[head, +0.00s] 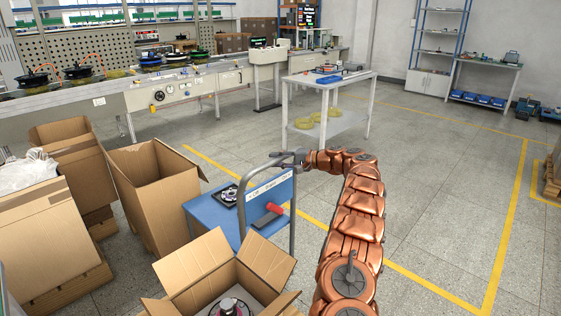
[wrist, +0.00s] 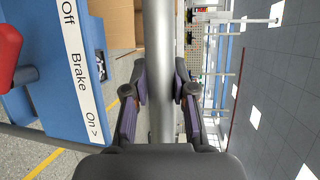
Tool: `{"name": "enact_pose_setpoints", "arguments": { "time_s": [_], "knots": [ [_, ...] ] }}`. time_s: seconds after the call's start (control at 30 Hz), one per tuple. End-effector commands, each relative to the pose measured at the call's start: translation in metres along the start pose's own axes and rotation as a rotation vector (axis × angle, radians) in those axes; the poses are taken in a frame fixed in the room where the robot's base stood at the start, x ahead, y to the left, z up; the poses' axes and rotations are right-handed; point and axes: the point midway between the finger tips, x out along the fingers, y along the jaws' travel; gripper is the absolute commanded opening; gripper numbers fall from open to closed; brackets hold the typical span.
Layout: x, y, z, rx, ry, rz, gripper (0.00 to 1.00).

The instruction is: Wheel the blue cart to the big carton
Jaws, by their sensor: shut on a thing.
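The blue cart (head: 199,214) stands left of centre, with a dark round part (head: 231,193) on its top. A grey tube handle frame (head: 293,215) rises at its right end around a blue panel (head: 266,196). My gripper (head: 287,160) is shut on the top bar of this handle. In the wrist view my gripper (wrist: 161,88) has a finger on each side of the grey bar (wrist: 160,120). The panel has a label (wrist: 78,68) reading "Off", "Brake", "On" and a red lever (head: 268,214). A tall open carton (head: 155,190) stands just left of the cart. The cart's wheels are hidden.
An open carton (head: 192,277) with a motor inside is in front of the cart. More cartons (head: 72,157) stand on pallets at left. A white table (head: 330,82) is behind, near the conveyor bench (head: 110,98). The floor at right is clear, with yellow lines.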

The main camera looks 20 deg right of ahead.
Motion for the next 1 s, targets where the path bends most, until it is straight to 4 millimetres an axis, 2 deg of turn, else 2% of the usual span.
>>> {"name": "enact_pose_setpoints", "arguments": {
  "time_s": [0.13,0.17,0.4,0.77,0.87,1.0],
  "knots": [
    [-0.001,0.001,-0.001,0.0,0.002,0.001,0.0],
    [-0.001,0.001,-0.001,0.0,0.002,0.001,0.27],
    [-0.001,0.001,-0.001,0.0,0.001,0.001,0.52],
    [-0.004,0.0,0.0,-0.001,0.001,0.0,0.52],
    [-0.014,0.0,-0.001,0.0,0.002,0.0,0.52],
    [-0.036,-0.002,-0.001,-0.003,0.004,-0.001,0.52]
  ]
}}
